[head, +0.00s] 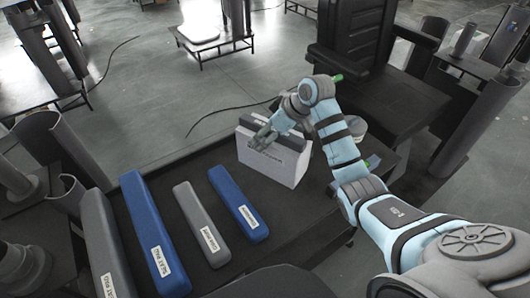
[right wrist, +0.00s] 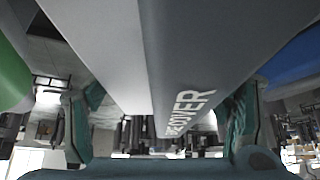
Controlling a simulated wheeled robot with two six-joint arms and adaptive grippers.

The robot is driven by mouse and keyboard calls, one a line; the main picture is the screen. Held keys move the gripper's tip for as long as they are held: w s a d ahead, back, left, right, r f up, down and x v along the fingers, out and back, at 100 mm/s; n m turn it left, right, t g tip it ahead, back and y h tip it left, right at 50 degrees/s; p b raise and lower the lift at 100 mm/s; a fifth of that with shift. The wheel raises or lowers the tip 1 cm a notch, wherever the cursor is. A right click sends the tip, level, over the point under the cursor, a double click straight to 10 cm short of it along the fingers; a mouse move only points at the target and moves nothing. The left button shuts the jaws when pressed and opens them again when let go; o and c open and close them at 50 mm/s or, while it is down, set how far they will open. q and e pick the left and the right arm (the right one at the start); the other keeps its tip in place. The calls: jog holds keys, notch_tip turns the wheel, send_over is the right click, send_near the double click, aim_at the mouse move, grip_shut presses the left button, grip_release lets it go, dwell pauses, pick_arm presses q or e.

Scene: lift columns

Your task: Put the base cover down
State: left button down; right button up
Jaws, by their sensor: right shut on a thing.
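The base cover (head: 272,166) is a pale grey, box-like piece with dark lettering on its front, near the far edge of the dark table. My right gripper (head: 263,138) is shut on its upper part. In the right wrist view the base cover (right wrist: 190,60) runs between the two teal fingers, with the word COVER showing on one face. The cover looks upright in the head view. I cannot tell whether its bottom touches the table. My left gripper is not in view.
Blue and grey padded bars with white labels, one blue bar (head: 154,235) among them, lie on the dark table (head: 189,163) left of the cover. A dark column unit (head: 350,45) stands behind. A black cable (head: 215,112) lies on the floor beyond the table.

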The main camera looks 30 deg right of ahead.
notch_tip(320, 180, down, 7)
jog(key=shift+w+f+b, duration=0.2)
jog(key=shift+w+b, duration=0.1)
jog(key=shift+w, duration=0.1)
jog(key=o, duration=1.3)
jog(key=shift+w+a+f, duration=0.1)
jog(key=shift+w+f, duration=0.05)
jog(key=shift+f, duration=0.05)
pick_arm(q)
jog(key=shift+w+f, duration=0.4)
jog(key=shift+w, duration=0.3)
pick_arm(e)
notch_tip(320, 180, up, 11)
jog(key=p, duration=0.2)
send_over(285, 161)
jog(key=w+d, duration=0.3)
jog(key=w, duration=0.2)
jog(key=shift+a+f, duration=0.1)
jog(key=shift+f, duration=0.05)
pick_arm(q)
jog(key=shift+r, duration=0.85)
